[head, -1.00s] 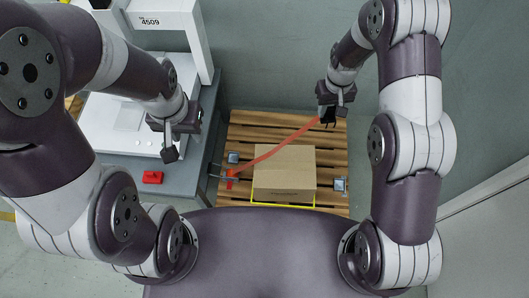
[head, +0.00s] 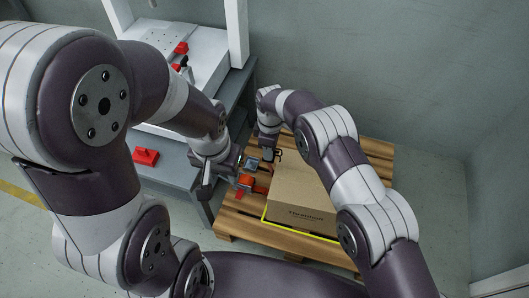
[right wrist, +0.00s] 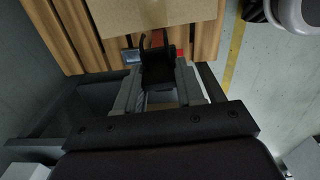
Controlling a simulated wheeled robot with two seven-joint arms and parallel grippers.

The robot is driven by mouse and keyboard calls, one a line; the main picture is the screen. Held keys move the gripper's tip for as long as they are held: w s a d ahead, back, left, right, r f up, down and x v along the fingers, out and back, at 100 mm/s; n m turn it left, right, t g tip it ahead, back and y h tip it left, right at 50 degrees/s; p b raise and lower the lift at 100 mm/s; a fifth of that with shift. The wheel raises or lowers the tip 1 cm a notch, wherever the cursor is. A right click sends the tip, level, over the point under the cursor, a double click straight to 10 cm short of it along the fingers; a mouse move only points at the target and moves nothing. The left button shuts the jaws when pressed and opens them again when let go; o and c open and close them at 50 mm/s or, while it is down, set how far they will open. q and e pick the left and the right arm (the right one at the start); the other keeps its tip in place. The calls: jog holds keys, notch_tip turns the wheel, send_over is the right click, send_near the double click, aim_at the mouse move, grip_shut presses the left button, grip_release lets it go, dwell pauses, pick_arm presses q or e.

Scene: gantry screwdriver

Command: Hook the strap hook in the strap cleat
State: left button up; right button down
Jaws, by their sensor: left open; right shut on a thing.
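My right gripper (head: 269,154) is shut on the black strap hook (right wrist: 157,66), above the left edge of the pallet beside the carton. In the right wrist view the hook's curved tip (right wrist: 142,42) points toward the carton, near a small grey-blue plate that looks like a strap cleat (right wrist: 131,55). In the head view a cleat (head: 252,163) lies just left of the right gripper, apart from it as far as I can tell. The orange-red strap and its buckle (head: 245,182) sit close below. My left gripper (head: 205,184) is open and empty, left of the buckle.
The cardboard carton (head: 303,196) stands on the wooden pallet (head: 372,153), with a yellow edge at its base. A grey bench (head: 178,177) with a red block (head: 146,156) and a white machine (head: 190,45) is at the left. Bare pallet shows behind the carton.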

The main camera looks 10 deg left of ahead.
jog(key=s+d+p, duration=0.1)
jog(key=d+p, duration=0.8)
jog(key=d, duration=2.8)
jog(key=d+f+b, duration=0.2)
jog(key=f+b, duration=0.4)
jog(key=f, duration=0.1)
jog(key=d+f+b, duration=0.1)
jog(key=f+b, duration=0.4)
jog(key=f, duration=0.3)
jog(key=d+f+b, duration=0.2)
jog(key=f+b, duration=0.4)
jog(key=f, duration=0.1)
jog(key=shift+s+d+f+b, duration=0.2)
jog(key=shift+d+b, duration=0.15)
jog(key=shift+f, duration=0.4)
jog(key=shift+f+b, duration=0.1)
jog(key=shift+b, duration=0.25)
jog(key=shift+f+m+b, duration=0.4)
jog(key=shift+f+b, duration=0.9)
jog(key=shift+f, duration=0.35)
jog(key=shift+f, duration=0.2)
